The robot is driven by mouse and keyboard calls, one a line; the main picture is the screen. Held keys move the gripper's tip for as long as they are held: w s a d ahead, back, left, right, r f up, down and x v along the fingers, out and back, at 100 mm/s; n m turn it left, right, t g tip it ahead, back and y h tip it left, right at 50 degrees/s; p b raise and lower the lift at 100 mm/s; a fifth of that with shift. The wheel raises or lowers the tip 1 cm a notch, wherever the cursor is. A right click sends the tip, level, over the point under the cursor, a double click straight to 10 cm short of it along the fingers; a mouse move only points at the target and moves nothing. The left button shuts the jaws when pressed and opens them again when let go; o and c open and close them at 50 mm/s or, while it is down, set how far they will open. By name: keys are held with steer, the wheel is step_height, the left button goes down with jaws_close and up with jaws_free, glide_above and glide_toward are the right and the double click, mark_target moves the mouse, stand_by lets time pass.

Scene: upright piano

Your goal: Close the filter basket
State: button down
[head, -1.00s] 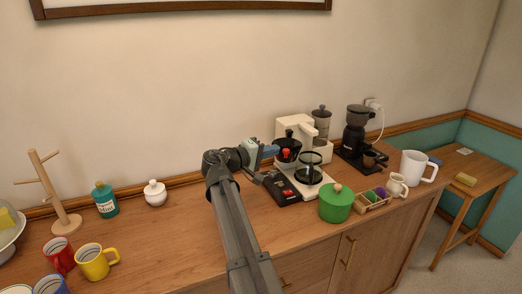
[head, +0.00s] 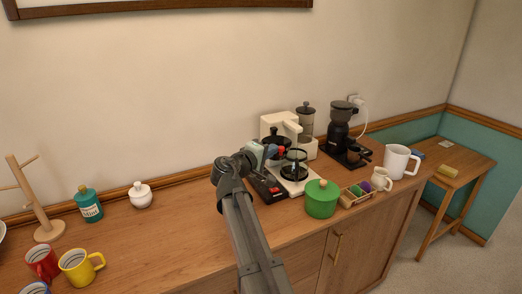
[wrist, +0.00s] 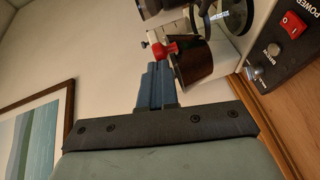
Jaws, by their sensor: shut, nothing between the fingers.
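The white coffee maker (head: 281,122) stands on the counter with a glass carafe (head: 294,168) on its plate. Its dark filter basket (head: 274,141) sticks out at the left front, beside the top rather than squarely under it. The basket fills the upper middle of the wrist view (wrist: 196,63), with a red handle (wrist: 163,49). My gripper (head: 275,152) is at the handle, left of the carafe. In the wrist view its blue fingers (wrist: 156,72) are shut and empty, tips close to the handle; contact is unclear.

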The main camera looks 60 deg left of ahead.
steer(key=w+n+g+y, duration=0.3)
steer(key=w+n+y, duration=0.1)
steer(key=w, duration=1.7)
steer(key=shift+w, duration=0.35)
steer(key=shift+r+y, duration=0.1)
steer(key=shift+y, duration=0.2)
steer(key=s+d+r, duration=0.2)
steer(key=d, duration=1.1)
steer(key=shift+s, duration=0.4)
